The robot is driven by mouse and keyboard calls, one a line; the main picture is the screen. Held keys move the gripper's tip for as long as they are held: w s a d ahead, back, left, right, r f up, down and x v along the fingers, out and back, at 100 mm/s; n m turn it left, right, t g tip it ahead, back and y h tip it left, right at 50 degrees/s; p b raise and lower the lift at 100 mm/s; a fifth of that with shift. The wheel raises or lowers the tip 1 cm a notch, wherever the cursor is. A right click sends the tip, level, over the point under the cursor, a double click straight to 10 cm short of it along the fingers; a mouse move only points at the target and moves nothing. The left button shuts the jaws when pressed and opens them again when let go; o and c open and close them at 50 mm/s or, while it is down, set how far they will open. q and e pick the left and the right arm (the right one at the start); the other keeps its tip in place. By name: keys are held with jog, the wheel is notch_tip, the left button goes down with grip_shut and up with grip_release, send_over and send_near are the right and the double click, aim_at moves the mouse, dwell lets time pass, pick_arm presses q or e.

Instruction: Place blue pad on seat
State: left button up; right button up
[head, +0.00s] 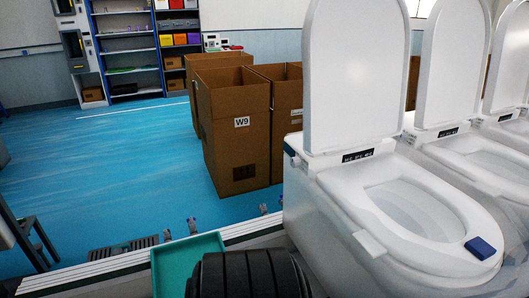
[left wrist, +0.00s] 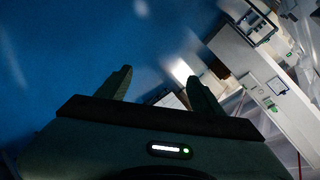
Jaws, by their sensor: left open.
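The blue pad (head: 481,248) lies on the front right part of the white toilet seat (head: 357,198) in the head view. The seat belongs to the nearest toilet, and its lid (head: 352,75) stands up. My left gripper (left wrist: 158,82) shows in the left wrist view with its two dark fingers apart and nothing between them. Behind the fingers are a dark blue surface and blurred pale equipment. Neither gripper shows in the head view, and the pad does not show in the left wrist view.
More toilets with raised lids (head: 452,65) stand in a row behind the first. A teal tray (head: 187,264) is at the bottom. Tall cardboard boxes (head: 236,135) stand behind the line. Shelves (head: 128,45) are at the back. The blue floor (head: 110,165) at left is mostly clear.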

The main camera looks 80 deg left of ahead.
pick_arm(q)
jog(key=s+a+f+n+g+y, duration=0.1)
jog(key=s+f+n+g, duration=0.25)
jog(key=s+f, duration=0.65)
jog(key=s+a+f+n+g+y, duration=0.1)
jog(key=s+f+n+g, duration=0.25)
jog(key=s+f, duration=0.6)
jog(key=s+f+n+g, duration=0.3)
jog(key=s+n+g, duration=0.1)
jog(key=s, duration=1.9)
jog(key=shift+d+f+n+y, duration=0.15)
jog(key=shift+d+n+y, duration=0.15)
jog(key=shift+y, duration=0.1)
